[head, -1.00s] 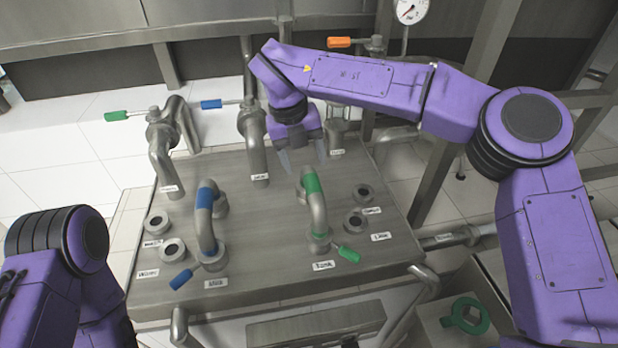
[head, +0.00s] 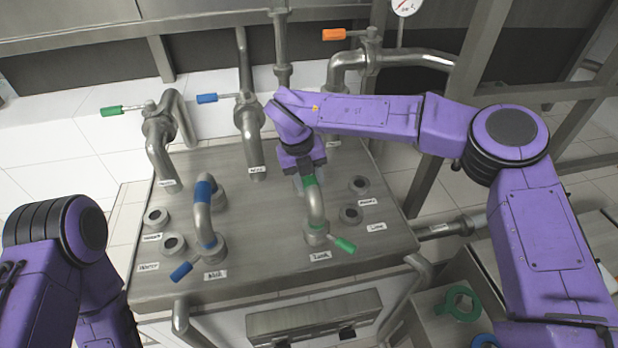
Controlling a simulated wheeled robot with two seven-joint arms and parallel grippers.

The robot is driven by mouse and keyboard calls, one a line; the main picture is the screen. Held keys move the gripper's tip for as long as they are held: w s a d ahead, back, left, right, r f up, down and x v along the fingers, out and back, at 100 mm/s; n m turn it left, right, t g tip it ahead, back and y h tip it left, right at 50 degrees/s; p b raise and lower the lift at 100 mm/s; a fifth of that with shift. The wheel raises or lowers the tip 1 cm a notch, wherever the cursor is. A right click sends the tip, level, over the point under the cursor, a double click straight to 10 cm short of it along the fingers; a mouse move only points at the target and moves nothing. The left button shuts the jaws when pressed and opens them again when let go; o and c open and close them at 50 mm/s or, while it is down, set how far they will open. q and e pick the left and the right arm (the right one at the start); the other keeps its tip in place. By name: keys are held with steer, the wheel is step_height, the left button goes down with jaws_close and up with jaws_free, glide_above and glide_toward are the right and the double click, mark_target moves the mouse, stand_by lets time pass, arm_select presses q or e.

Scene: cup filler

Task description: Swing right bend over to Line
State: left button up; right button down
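The right bend (head: 316,208) is a grey pipe bend with a green band at its upper end and a green-handled lever (head: 345,245) at its front foot. Its front foot stands by the Tank label (head: 320,256). The Line label (head: 377,227) lies to its right, by an open round port (head: 350,214). My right gripper (head: 306,180) points down at the bend's far upper end, with its fingers at the green band. The fingers are partly hidden, so I cannot tell whether they grip it. My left gripper is out of view; only part of that arm shows at lower left.
The left bend (head: 203,215) with blue bands stands on the same metal panel (head: 262,235). Open ports lie at both sides. Vertical pipes with green, blue and orange levers (head: 334,34) rise behind.

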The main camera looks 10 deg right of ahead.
steer(key=shift+d+r+n+p, duration=0.25)
steer(key=shift+d+n+p, duration=0.5)
steer(key=shift+n, duration=0.15)
steer(key=shift+w+d+f+n+t+y+p, duration=0.1)
steer(key=shift+w+d+n+t+p, duration=0.2)
steer(key=shift+d+n+p, duration=0.6)
steer(key=shift+w+d+r+n+t+y+p, duration=0.15)
steer(key=shift+w+d+n+p, duration=0.3)
steer(key=shift+n, duration=0.65)
steer(key=shift+w+d+f+n+t+y+p, duration=0.15)
steer(key=shift+w+d+n+t+p, duration=0.1)
steer(key=shift+d+n+p, duration=0.6)
steer(key=shift+n, duration=0.25)
steer(key=c, duration=0.7)
jaws_free()
steer(key=shift+o, duration=0.2)
